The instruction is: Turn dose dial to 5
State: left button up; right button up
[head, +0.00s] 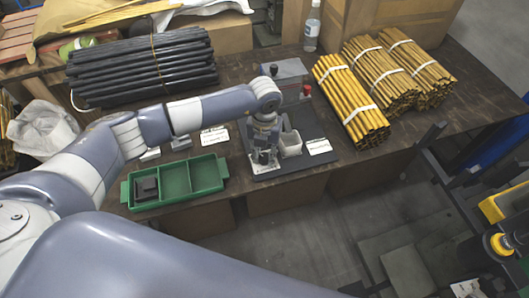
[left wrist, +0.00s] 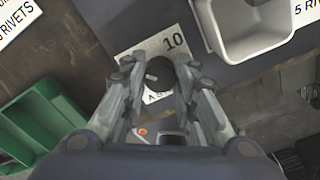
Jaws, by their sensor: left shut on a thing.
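The dose dial is a dark round knob (left wrist: 158,72) in the left wrist view. It sits on a white scale plate (left wrist: 150,46) with a printed "10" near the top; other marks on the plate are partly hidden by my fingers. I cannot tell which mark the knob points to. My left gripper (left wrist: 157,84) is shut on the dial, with a finger on each side. In the head view my left gripper (head: 263,156) reaches down over the scale plate (head: 262,170) at the front of the press (head: 284,72), hiding the knob. My right gripper is not in view.
A white cup (head: 290,143) stands right beside the gripper; it also shows in the left wrist view (left wrist: 250,45). A green tray (head: 205,174) with dark blocks is to the left. Bundled black rods (head: 140,68) and yellow rods (head: 350,98) lie behind, with a bottle (head: 312,25).

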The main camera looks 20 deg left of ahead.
aim_at(264, 155)
dwell(0.3)
pick_arm(q)
jog(key=o, duration=1)
jog(key=shift+o, duration=0.2)
notch_tip(264, 155, up, 12)
dwell(0.3)
